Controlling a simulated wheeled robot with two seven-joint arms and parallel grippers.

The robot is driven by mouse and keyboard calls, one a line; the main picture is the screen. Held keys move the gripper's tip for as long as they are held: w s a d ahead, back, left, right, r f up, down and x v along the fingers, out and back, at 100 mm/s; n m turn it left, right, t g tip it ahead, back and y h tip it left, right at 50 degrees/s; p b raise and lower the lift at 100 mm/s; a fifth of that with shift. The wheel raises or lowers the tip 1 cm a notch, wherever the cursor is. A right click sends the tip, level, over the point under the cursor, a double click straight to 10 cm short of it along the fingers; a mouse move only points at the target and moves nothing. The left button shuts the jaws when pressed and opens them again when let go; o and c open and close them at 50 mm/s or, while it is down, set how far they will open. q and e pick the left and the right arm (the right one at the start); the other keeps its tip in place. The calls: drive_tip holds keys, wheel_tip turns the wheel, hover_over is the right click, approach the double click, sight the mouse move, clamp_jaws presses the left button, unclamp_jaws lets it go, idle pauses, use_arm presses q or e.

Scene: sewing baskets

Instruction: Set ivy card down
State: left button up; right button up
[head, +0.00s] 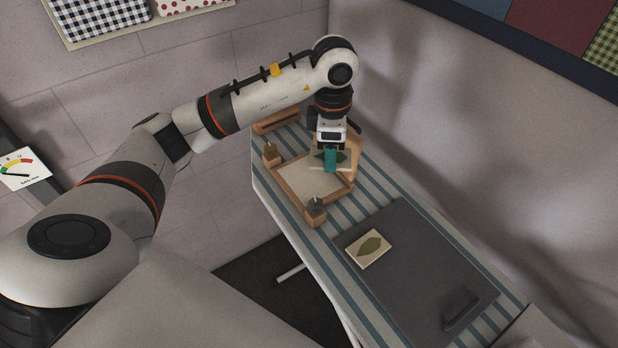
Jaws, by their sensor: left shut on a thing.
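My left gripper (331,166) has its teal fingers pointing down, shut on a pale card (316,162) with a dark green leaf shape. The fingers hide part of this card, so I cannot make out the leaf's kind. It is over the far part of the striped table, at the right end of a shallow wooden tray (292,188) with a pale inside. I cannot tell whether the card touches anything below. Another pale card with an olive-green leaf (369,247) lies flat on the dark grey mat (425,255). My right gripper is not in view.
Small wooden pieces stand by the tray, one at its left corner (271,153) and one with a dark top at its near corner (315,211). A wooden box (276,122) is behind. A dark object (460,309) sits on the mat's near end. The mat's middle is clear.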

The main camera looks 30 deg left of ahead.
use_arm(q)
drive_tip(key=w+a+f+n, duration=0.2)
drive_tip(key=a+n, duration=0.1)
drive_tip(key=n, duration=1.8)
approach(310, 178)
wheel_tip(310, 178, down, 6)
drive_tip(key=shift+w+d+f+p, duration=0.1)
drive_tip(key=shift+d+p, duration=0.05)
drive_tip(key=shift+p, duration=0.45)
drive_tip(key=shift+f, duration=0.2)
drive_tip(key=shift+f, duration=0.1)
drive_tip(key=shift+f, duration=0.15)
drive_tip(key=o, duration=0.9)
drive_tip(key=shift+o, duration=0.2)
